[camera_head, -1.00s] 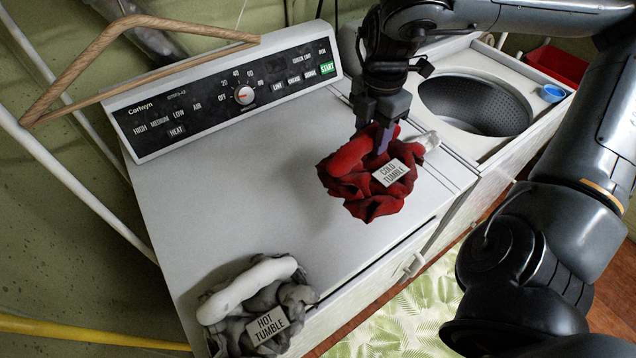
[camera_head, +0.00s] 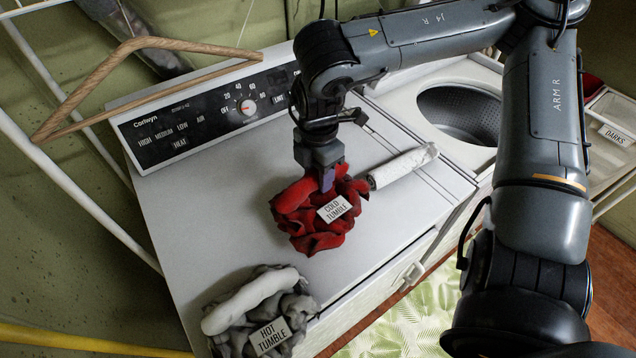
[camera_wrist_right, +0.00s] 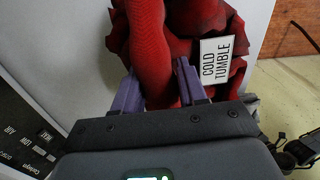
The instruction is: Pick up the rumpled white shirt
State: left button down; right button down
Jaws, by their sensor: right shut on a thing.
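My right gripper (camera_head: 328,180) is shut on a red garment in the bundle labelled COLD TUMBLE (camera_head: 300,222). In the right wrist view, the purple fingers (camera_wrist_right: 157,90) close on a ribbed red roll (camera_wrist_right: 150,35) of it. The bundle is over the white dryer top; I cannot tell if it touches. A grey bundle labelled HOT TUMBLE (camera_head: 290,306), with a thick white roll (camera_head: 250,298) across it, lies at the front left. A white rolled thing (camera_head: 403,166) lies right of the red bundle. I cannot tell whether either white piece is the rumpled white shirt. My left gripper is not in view.
The dryer's control panel (camera_head: 163,133) runs along its back. A wooden hanger (camera_head: 95,80) hangs at the upper left. An open washer drum (camera_head: 455,118) is at the right. A bin labelled DARKS (camera_head: 610,108) is at the far right. The left dryer top (camera_head: 195,215) is clear.

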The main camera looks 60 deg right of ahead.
jog(key=shift+f+p, duration=0.55)
jog(key=shift+f, duration=1.45)
jog(key=shift+f, duration=0.15)
jog(key=c, duration=0.6)
grip_release()
